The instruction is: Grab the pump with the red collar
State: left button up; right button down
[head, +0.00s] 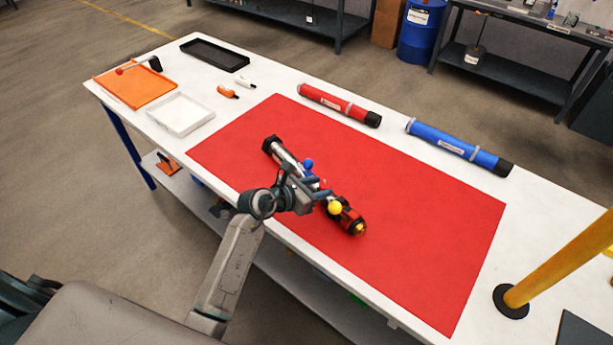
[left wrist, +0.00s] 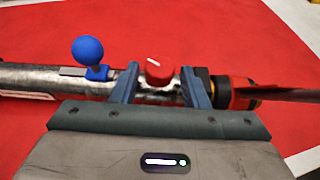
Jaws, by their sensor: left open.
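The pump (head: 286,158) is a silvery tube with a black end cap, lying diagonally on the red mat. Its red collar (head: 346,216) is at the near right end, and also shows in the left wrist view (left wrist: 243,94). A blue ball knob (left wrist: 88,50) and a red knob (left wrist: 159,70) stand on the tube; a yellow ball (head: 335,208) shows near the collar. My left gripper (head: 312,188) is open over the middle of the pump. In the left wrist view its fingers lie across the tube, one each side of the red knob; contact cannot be told. My right gripper is out of view.
The red mat (head: 430,240) is mostly clear around the pump. A red tube (head: 338,104) and a blue tube (head: 455,146) lie along the table's far edge. Orange, white and black trays are at the left. A yellow post (head: 560,262) stands at the right.

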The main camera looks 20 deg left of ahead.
aim_at(322, 186)
pick_arm(q)
jog(key=x, duration=0.3)
jog(key=shift+w+d+f, duration=0.1)
jog(key=shift+w, duration=0.05)
grip_shut()
dwell(1.2)
